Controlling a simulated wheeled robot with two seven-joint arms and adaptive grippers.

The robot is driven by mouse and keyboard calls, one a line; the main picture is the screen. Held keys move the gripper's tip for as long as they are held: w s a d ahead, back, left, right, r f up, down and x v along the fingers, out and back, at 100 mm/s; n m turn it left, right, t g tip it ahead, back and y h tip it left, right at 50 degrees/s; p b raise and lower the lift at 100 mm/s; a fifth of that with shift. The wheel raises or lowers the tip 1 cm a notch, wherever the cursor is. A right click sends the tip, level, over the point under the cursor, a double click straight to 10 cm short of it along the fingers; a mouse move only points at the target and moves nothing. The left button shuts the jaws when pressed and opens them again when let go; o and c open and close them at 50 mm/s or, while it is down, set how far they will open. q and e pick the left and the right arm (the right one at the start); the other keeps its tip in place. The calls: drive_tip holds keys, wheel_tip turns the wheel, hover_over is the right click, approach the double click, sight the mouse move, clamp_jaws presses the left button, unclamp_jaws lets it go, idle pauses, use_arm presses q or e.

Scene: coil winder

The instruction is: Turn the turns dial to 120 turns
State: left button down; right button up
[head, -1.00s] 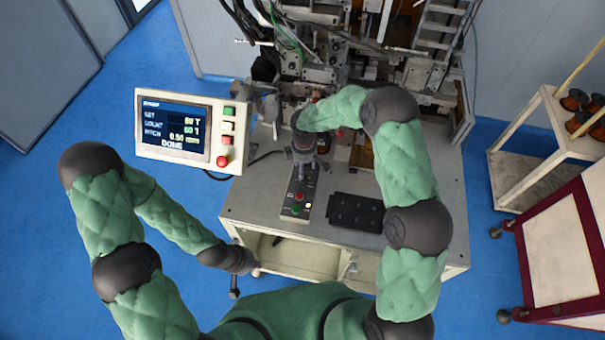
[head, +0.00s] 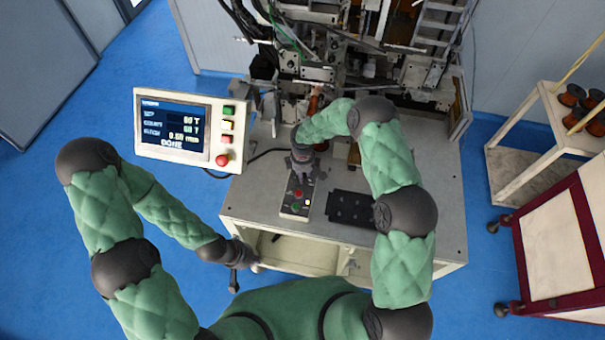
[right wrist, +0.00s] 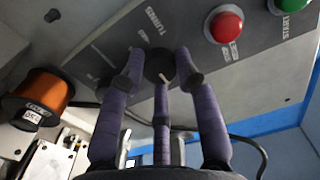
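The turns dial (right wrist: 160,67) is a small round black knob with a white pointer line, beside the printed word TURNS in the right wrist view. My right gripper (right wrist: 160,64) has its purple fingers around the dial, tips close to its rim; whether they press on it I cannot tell. In the head view my right gripper (head: 301,173) hides the dial at the far end of the control box (head: 288,211). The display (head: 172,128) seems to read 60 T for set and count, with DONE. My left gripper (head: 235,282) hangs low by the bench's front left, its fingers unclear.
A red button (right wrist: 226,24) and a green start button (right wrist: 290,3) sit beside the dial. A copper wire spool (right wrist: 42,97) is at the left of the wrist view. A black tray (head: 352,209) lies right of the box. The winder machine (head: 425,75) stands behind.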

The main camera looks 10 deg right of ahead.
clamp_jaws()
drive_tip(key=shift+f+b, duration=0.15)
drive_tip(key=shift+b, duration=0.3)
drive_tip(key=m+b, duration=0.5)
drive_tip(key=b, duration=0.3)
drive_tip(key=shift+f+m, duration=0.1)
drive_tip(key=shift+m, duration=0.3)
drive_tip(key=shift+m+b, duration=1.5)
drive_tip(key=shift+b, duration=0.1)
drive_tip(key=shift+r, duration=0.2)
drive_tip(key=o, duration=0.9)
unclamp_jaws()
